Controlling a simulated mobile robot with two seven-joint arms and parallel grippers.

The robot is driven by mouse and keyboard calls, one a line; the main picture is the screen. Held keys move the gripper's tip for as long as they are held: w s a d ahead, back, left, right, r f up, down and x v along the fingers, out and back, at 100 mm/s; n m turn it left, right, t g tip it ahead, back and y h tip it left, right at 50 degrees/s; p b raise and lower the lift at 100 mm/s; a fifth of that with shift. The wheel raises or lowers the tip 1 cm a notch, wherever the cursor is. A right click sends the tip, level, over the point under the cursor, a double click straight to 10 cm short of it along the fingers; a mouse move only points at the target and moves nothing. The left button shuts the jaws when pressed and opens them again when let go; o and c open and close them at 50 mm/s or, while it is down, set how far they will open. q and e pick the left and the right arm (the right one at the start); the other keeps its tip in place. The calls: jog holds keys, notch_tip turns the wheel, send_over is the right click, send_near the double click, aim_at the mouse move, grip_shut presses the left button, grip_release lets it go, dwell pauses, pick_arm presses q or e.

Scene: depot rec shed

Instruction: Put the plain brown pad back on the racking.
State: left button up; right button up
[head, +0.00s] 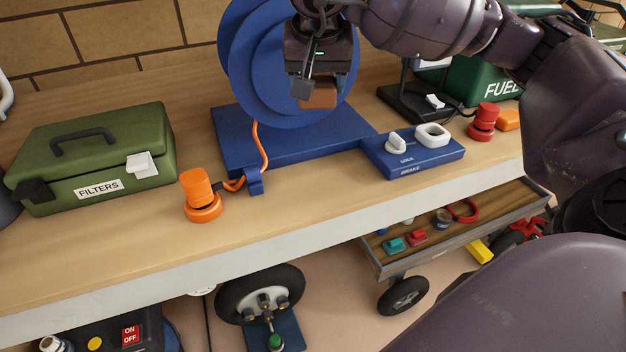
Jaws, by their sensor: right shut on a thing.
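The plain brown pad (319,94) is a small brown block in the jaws of my right gripper (314,84). The gripper is shut on it, and fingers hide part of the pad. It is held in the air in front of the blue reel (237,60). The wooden-topped racking level (110,238) runs across the view below, with a pale front edge. My left gripper is not in view.
A green filters box (95,150) and an orange plug (200,196) stand left. A blue brake box (412,160), red knob (484,122) and green fuel can (480,78) stand right. Bare wood shows along the front. A wheeled tray (455,250) is below.

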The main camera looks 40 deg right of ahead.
aim_at(316, 180)
notch_tip(316, 180, down, 20)
jog(key=shift+r+b, duration=0.1)
jog(key=shift+b, duration=0.6)
jog(key=o, duration=0.9)
jog(key=shift+c, duration=0.2)
jog(key=p+v, duration=0.1)
jog(key=v, duration=1.1)
